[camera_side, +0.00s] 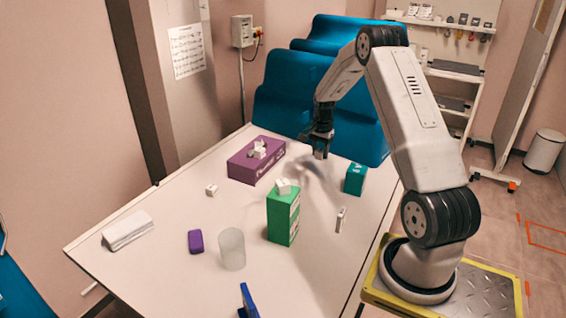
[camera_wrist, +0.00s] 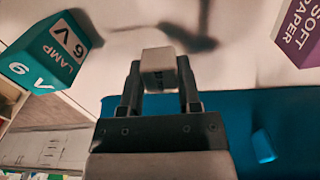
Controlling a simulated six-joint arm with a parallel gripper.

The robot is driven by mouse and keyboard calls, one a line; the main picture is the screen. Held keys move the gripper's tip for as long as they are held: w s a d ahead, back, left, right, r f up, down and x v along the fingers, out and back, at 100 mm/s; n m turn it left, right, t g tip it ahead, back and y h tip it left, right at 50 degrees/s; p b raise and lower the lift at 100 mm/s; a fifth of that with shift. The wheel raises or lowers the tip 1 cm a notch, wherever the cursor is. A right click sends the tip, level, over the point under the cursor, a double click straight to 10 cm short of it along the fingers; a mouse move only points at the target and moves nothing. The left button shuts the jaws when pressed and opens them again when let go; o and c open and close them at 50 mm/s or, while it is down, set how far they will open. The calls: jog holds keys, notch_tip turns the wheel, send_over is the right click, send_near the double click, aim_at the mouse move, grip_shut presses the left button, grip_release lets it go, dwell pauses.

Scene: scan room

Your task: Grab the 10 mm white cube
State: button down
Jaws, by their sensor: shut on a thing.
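My gripper (camera_side: 320,142) hangs above the far right part of the table, between the purple box and the teal box. In the wrist view, my gripper (camera_wrist: 159,76) is shut on a white cube (camera_wrist: 157,58), gripped between its fingertips. The held cube stands clear of the table; its size cannot be read. Other small white blocks lie on the purple box (camera_side: 258,153), on the table (camera_side: 211,190) and on top of the green box (camera_side: 283,185).
Blue seats (camera_side: 290,95) stand behind.

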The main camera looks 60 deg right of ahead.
jog(key=s+a+r, duration=0.6)
jog(key=s, duration=0.2)
jog(key=shift+s+a, duration=0.15)
jog(key=shift+a, duration=0.25)
dwell(0.5)
